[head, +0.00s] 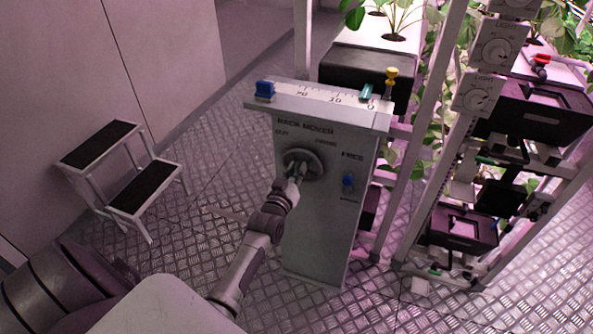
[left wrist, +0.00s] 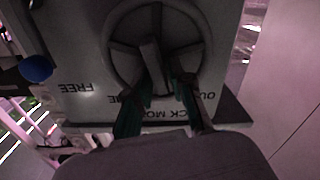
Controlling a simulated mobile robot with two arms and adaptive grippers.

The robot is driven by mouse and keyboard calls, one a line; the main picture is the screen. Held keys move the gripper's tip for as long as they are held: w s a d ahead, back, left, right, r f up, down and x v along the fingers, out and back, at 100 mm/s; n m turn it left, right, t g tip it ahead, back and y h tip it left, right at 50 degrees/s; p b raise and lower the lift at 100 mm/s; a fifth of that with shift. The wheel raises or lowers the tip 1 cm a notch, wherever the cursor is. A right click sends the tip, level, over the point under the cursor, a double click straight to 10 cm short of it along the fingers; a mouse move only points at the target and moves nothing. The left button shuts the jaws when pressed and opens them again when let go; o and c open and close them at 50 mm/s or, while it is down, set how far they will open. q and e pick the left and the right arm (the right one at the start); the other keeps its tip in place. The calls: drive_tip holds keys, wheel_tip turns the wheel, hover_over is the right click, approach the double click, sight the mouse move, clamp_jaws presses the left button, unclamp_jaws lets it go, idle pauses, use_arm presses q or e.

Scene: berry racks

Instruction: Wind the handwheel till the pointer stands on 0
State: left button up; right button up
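A grey cabinet marked as a rack mover (head: 330,215) stands in the middle of the head view. The round dark handwheel (head: 313,157) is on its front; the left wrist view shows its rim and spokes (left wrist: 122,38). My left gripper (head: 297,172) is at the wheel. In the left wrist view its two fingers (left wrist: 164,86) lie on either side of a raised bar of the wheel and look closed on it. My right gripper is out of view.
A blue block (head: 264,90) sits at the scale's left end and a yellow knob (head: 391,74) behind its right end. A blue knob (head: 348,181) is right of the wheel. Plant racks (head: 404,190) stand close on the right. A step stool (head: 150,188) stands left on open floor.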

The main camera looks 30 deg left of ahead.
use_arm(q)
clamp_jaws()
drive_tip(key=shift+m, duration=0.4)
drive_tip(key=m, duration=0.1)
drive_tip(key=m+p, duration=0.1)
drive_tip(key=shift+d+r+m+p, duration=0.1)
drive_tip(key=shift+d+m+p, duration=0.1)
drive_tip(key=shift+m+p, duration=0.15)
drive_tip(key=m, duration=0.3)
drive_tip(key=shift+d, duration=0.15)
drive_tip(key=shift+w+d+f+m, duration=0.1)
drive_tip(key=shift+m, duration=0.55)
drive_tip(key=shift+d+f+m, duration=0.1)
drive_tip(key=shift+m, duration=0.5)
drive_tip(key=m, duration=0.2)
drive_tip(key=shift+d+f+m, duration=0.1)
drive_tip(key=shift+f+m, duration=0.05)
drive_tip(key=shift+m, duration=0.25)
drive_tip(key=m, duration=0.2)
drive_tip(key=shift+f+m+b, duration=0.15)
drive_tip(key=shift+m+b, duration=0.25)
drive_tip(key=m, duration=0.2)
drive_tip(key=m+b, duration=0.1)
drive_tip(key=m, duration=0.1)
drive_tip(key=m+b, duration=0.1)
drive_tip(key=m, duration=0.1)
drive_tip(key=shift+d+f, duration=0.15)
drive_tip(key=shift+f, duration=0.15)
